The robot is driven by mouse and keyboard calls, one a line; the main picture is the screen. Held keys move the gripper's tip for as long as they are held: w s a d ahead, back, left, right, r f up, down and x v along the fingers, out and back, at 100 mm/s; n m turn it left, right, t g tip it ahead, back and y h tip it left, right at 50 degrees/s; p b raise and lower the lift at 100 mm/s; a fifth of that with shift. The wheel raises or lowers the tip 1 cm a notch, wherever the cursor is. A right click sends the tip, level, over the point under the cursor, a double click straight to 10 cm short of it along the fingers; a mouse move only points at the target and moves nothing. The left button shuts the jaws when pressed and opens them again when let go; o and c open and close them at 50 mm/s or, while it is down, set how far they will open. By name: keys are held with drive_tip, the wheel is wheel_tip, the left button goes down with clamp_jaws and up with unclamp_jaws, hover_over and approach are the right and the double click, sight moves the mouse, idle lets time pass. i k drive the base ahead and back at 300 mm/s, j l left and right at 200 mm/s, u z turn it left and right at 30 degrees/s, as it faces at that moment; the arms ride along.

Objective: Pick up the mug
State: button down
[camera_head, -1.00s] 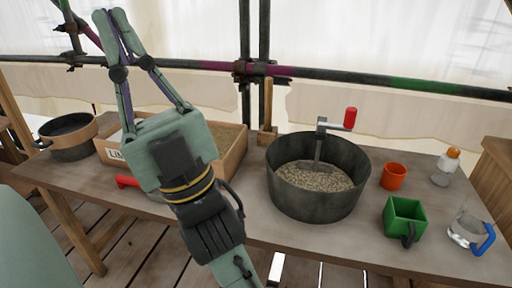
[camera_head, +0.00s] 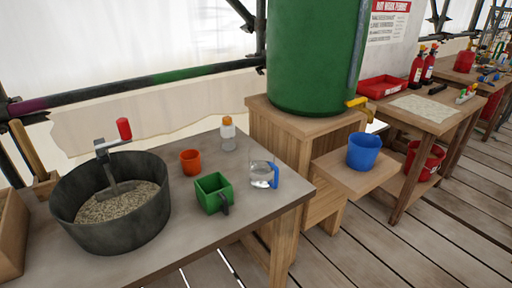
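The table (camera_head: 190,238) carries several vessels. A green square mug (camera_head: 211,190) with a dark handle stands near its front edge. A clear glass mug (camera_head: 260,175) with a blue handle stands to its right, near the table's right corner, and seems to hold clear liquid. A small orange-red cup (camera_head: 190,161) without a visible handle stands behind the green one. All three are upright and apart from each other. Which of them the task calls the mug, I cannot tell. My gripper is out of view.
A large dark pan (camera_head: 113,228) of grain with a red-handled crank stands left. A small bottle (camera_head: 228,134) with an orange cap is behind the mugs.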

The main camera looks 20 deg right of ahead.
sight(363, 148)
drive_tip(key=z, duration=0.4)
drive_tip(key=l+z, duration=0.1)
drive_tip(key=z, duration=0.3)
drive_tip(key=i+z, duration=0.1)
drive_tip(key=z, duration=0.75)
drive_tip(key=i, duration=0.6)
drive_tip(key=i+j+z, duration=0.1)
drive_tip(key=i, duration=0.55)
drive_tip(key=j, duration=0.25)
drive_tip(key=i, duration=0.05)
